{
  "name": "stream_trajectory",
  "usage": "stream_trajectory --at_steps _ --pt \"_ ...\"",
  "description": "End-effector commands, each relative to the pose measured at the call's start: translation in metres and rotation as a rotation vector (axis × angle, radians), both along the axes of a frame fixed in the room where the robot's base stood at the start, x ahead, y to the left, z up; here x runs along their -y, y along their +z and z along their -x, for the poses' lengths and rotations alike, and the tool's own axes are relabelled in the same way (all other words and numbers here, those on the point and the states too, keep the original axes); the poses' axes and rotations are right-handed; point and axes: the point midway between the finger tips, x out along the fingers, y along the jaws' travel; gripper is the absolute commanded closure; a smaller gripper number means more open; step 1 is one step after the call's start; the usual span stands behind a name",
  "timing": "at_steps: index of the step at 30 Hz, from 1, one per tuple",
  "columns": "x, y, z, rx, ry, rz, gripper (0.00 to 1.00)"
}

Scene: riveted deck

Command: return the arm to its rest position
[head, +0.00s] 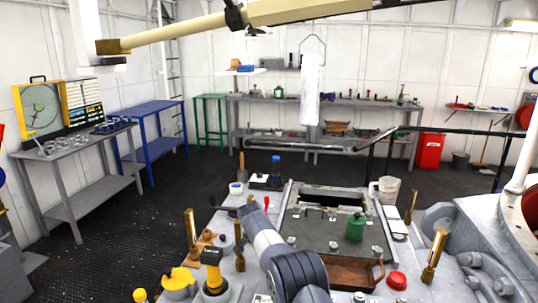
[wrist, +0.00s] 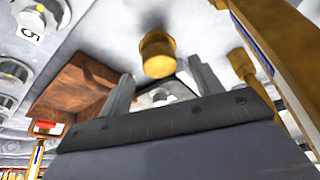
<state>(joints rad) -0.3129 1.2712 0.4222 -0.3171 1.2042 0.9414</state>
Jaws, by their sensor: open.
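My arm (head: 268,242) reaches up from the bottom middle of the head view over the grey bench top. I cannot make out my gripper's fingers in that view. In the wrist view my gripper (wrist: 160,80) shows two grey fingers standing apart behind a dark band. The gripper is open, and I see nothing held between the fingers. A round brass-coloured end (wrist: 157,55) shows close beyond the fingers, and I cannot tell whether it touches them.
A brown wooden tray (head: 340,273) lies right of my arm, near a green can (head: 355,227) and a red cap (head: 397,281). Brass posts (head: 436,255) stand around. A yellow-topped item (head: 211,257) stands left. A long beam (head: 190,30) crosses overhead. Dark floor (head: 110,225) is open at left.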

Motion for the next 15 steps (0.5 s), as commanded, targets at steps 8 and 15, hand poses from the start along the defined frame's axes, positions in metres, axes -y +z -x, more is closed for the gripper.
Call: stream_trajectory --at_steps 8,15 --pt "0.004 -0.017 -0.007 0.002 0.017 -0.001 0.38" --pt "0.004 -0.017 -0.006 0.002 0.028 -0.001 0.38"
